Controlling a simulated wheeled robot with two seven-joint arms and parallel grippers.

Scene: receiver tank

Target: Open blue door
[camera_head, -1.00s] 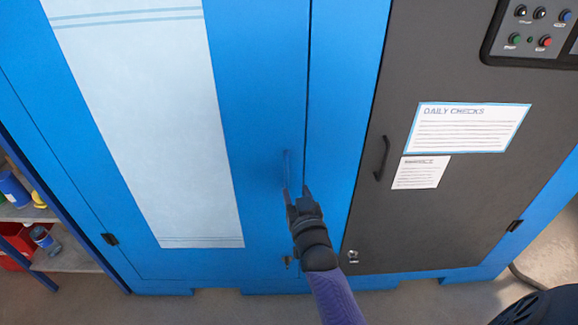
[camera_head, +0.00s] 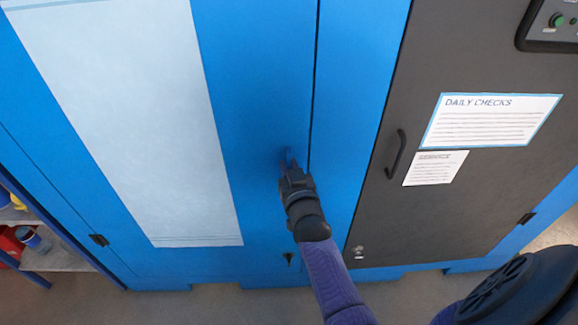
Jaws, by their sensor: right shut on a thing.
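The blue door (camera_head: 262,90) has a large pale panel (camera_head: 120,110) on its left part, and it looks closed, with a dark seam along its right edge. Its blue handle (camera_head: 284,153) is near that seam and is mostly hidden by my right gripper. My right gripper (camera_head: 288,163) is at the handle, with its fingers shut on it. My right arm reaches up to it from the bottom of the picture. My left gripper is not in view.
A dark grey door (camera_head: 475,210) with a black handle (camera_head: 396,154), paper notices (camera_head: 490,118) and a button panel (camera_head: 552,25) is to the right. A shelf with small items (camera_head: 50,258) stands at the lower left. Bare floor (camera_head: 230,305) shows along the bottom.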

